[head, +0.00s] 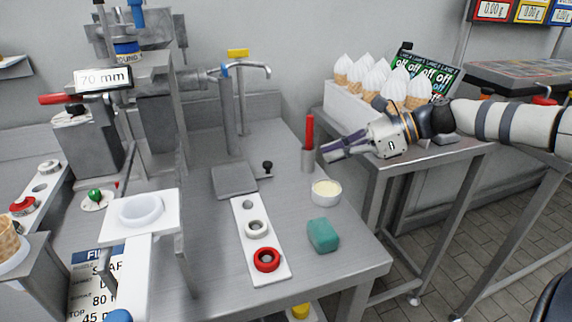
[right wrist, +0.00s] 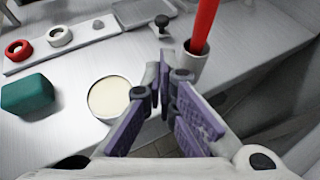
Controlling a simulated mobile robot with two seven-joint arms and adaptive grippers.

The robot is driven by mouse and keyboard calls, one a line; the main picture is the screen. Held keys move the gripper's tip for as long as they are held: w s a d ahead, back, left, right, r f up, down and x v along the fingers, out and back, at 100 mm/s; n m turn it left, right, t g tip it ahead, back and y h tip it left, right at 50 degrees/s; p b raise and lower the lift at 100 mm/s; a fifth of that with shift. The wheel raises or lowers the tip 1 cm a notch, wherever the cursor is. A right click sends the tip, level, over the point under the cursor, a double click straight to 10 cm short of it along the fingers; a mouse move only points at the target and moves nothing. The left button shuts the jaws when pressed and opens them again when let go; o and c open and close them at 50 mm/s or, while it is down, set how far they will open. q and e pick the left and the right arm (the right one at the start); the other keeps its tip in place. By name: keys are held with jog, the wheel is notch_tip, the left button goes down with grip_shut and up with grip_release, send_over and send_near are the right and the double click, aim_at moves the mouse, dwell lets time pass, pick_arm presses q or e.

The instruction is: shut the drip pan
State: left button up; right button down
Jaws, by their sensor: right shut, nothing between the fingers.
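The drip pan appears to be the flat grey square plate (head: 235,179) on the steel counter below the tap. A black knob (head: 267,167) stands on a small tab at its right side. In the right wrist view the pan (right wrist: 140,12) is partly cut off at the top edge, with the knob (right wrist: 162,21) beside it. My right gripper (head: 332,152) is shut and empty, to the right of the knob and apart from it, near the counter's right edge. It also shows in the right wrist view (right wrist: 160,82). My left gripper is not in view.
A red-handled tool stands in a grey cup (head: 307,160) between knob and gripper. A bowl of cream-coloured contents (head: 326,192), a teal block (head: 323,235) and a white strip with rings (head: 257,228) lie nearer. White-topped cones (head: 370,75) stand behind the gripper.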

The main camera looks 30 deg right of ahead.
aim_at(269, 171)
jog(key=b+x, duration=0.1)
jog(key=x, duration=0.2)
jog(key=f+b+x, duration=0.1)
jog(key=x, duration=0.3)
jog(key=shift+s+f, duration=0.1)
jog(key=shift+f, duration=0.1)
jog(key=shift+w+a+b, duration=0.35)
jog(key=shift+w+a, duration=0.55)
jog(key=shift+a, duration=0.15)
jog(key=shift+w+a+r, duration=0.1)
jog(key=shift+w+a, duration=0.25)
jog(key=shift+a, duration=0.1)
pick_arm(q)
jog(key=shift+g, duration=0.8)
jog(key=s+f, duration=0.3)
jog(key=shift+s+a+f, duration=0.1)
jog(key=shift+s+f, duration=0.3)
pick_arm(e)
jog(key=shift+r, duration=0.2)
jog(key=shift+w, duration=0.1)
